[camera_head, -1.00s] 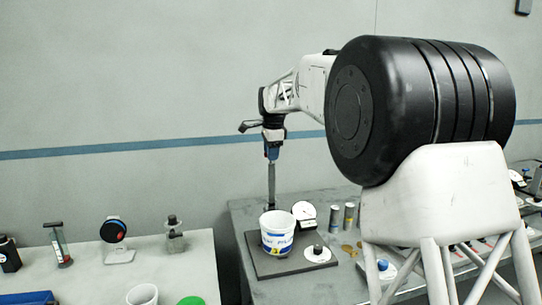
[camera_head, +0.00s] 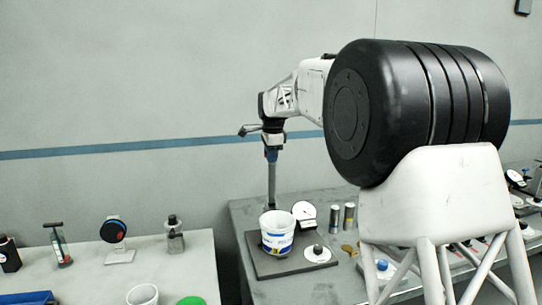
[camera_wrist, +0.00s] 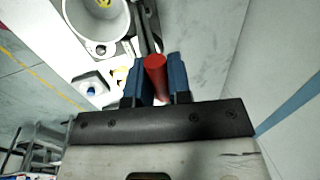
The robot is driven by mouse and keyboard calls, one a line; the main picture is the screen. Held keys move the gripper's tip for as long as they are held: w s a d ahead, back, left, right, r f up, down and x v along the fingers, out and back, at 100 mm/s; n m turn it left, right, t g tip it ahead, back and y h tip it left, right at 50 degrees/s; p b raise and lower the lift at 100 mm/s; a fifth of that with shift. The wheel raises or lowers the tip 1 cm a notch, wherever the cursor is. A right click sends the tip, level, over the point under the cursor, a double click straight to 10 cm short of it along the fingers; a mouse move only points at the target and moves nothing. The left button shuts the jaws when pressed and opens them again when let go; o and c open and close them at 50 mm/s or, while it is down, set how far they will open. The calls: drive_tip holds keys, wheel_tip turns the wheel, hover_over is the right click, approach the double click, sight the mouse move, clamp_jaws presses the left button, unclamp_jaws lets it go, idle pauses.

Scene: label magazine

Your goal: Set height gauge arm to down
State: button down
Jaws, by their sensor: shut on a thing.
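The height gauge stands on a dark base plate (camera_head: 272,268) with an upright grey column (camera_head: 271,190). A white dial (camera_head: 304,211) sits beside the column, low over the plate. A white tub with a blue and yellow label (camera_head: 277,238) stands on the plate; its rim also shows in the wrist view (camera_wrist: 98,44). My gripper (camera_head: 271,156) is at the top of the column, pointing down. In the wrist view its blue fingers (camera_wrist: 155,68) are shut on a red rounded grip (camera_wrist: 155,66). How the grip joins the gauge arm is hidden.
A white disc with a dark knob (camera_head: 317,252) lies at the plate's right side. Two grey cylinders (camera_head: 342,216) stand behind it. A separate table (camera_head: 190,262) on the left holds a bottle, small stands and a cup. The wall is close behind my gripper.

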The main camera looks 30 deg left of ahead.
drive_tip(key=shift+s+d, duration=0.1)
drive_tip(key=shift+s+d+f+t+y, duration=2.35)
drive_tip(key=shift+s+d+t+y, duration=0.35)
drive_tip(key=shift+s+d, duration=1.65)
drive_tip(key=s+d+f, duration=0.1)
drive_tip(key=f, duration=0.3)
drive_tip(key=s+d+f, duration=0.2)
drive_tip(key=f, duration=0.3)
drive_tip(key=s+d+f, duration=0.2)
drive_tip(key=f, duration=0.2)
drive_tip(key=shift+f, duration=0.3)
drive_tip(key=c, duration=1.2)
unclamp_jaws()
drive_tip(key=shift+w+a, duration=0.1)
drive_tip(key=shift+o, duration=0.7)
